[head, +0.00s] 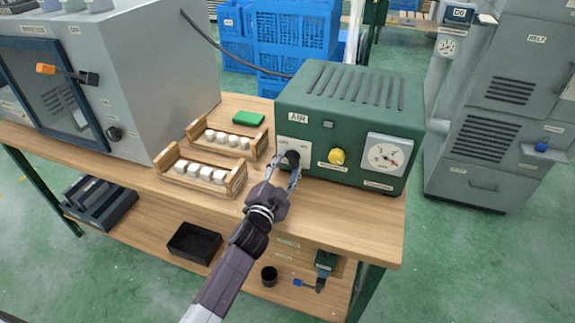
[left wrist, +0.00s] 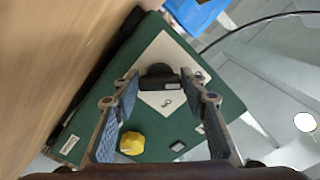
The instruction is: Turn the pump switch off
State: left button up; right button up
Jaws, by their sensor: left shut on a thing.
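The green pump box (head: 345,130), labelled AIR, stands on the wooden bench. Its switch is a black knob (head: 291,157) on a pale plate at the left of the front face. My left gripper (head: 284,171) reaches up to this knob and is shut on it. In the left wrist view the knob (left wrist: 159,76) sits between the two fingertips, on the pale plate (left wrist: 163,101). The switch's markings are too small to read, so its setting cannot be told. My right gripper is in neither view.
A yellow knob (head: 337,156) and a round gauge (head: 385,155) are right of the switch. Two wooden racks (head: 239,182) of white pieces and a green block (head: 249,118) lie left. A grey cabinet (head: 150,70) stands beyond them. The bench front has bare room.

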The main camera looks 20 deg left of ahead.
pick_arm(q)
jog(key=shift+f, duration=0.1)
dwell(0.3)
jog(key=o, duration=1.2)
jog(key=shift+c, duration=0.2)
jog(key=s, duration=1.2)
jog(key=shift+a, duration=0.25)
